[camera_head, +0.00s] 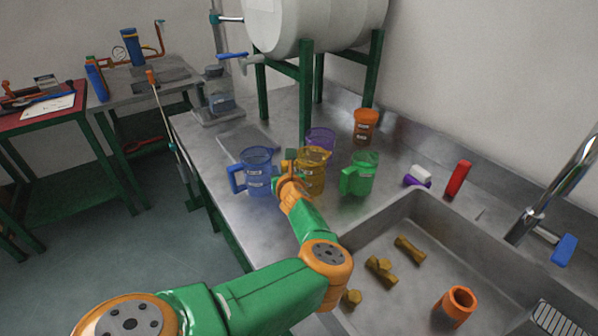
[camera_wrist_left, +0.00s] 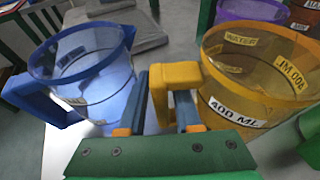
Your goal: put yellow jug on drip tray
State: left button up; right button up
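The yellow jug (camera_head: 314,180) stands upright on the metal counter, between the blue jug (camera_head: 258,178) and the green jug (camera_head: 362,174). In the left wrist view the yellow jug (camera_wrist_left: 250,85) is at the right, with its handle towards me. My left gripper (camera_head: 287,182) is at that handle. In the left wrist view the fingers of the left gripper (camera_wrist_left: 160,105) straddle the handle; whether they press on it is unclear. The drip tray (camera_head: 243,143), a flat grey plate, lies empty behind the blue jug. My right gripper is out of view.
The blue jug (camera_wrist_left: 90,70) is close to my left finger. A purple jug (camera_head: 320,138) stands just behind the yellow one. The sink (camera_head: 400,220) lies at the right front.

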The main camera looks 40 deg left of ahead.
pick_arm(q)
jog(key=shift+w+a+f, duration=0.5)
jog(key=shift+a+f, duration=0.1)
jog(key=shift+a, duration=0.15)
jog(key=shift+d+r, duration=0.1)
jog(key=shift+d, duration=0.1)
jog(key=shift+c, duration=0.2)
jog(key=shift+s+d+r, duration=0.35)
jog(key=shift+d+r, duration=0.05)
jog(key=shift+d, duration=0.05)
grip_shut()
jog(key=shift+w+a+f, duration=0.1)
jog(key=shift+a+f, duration=0.1)
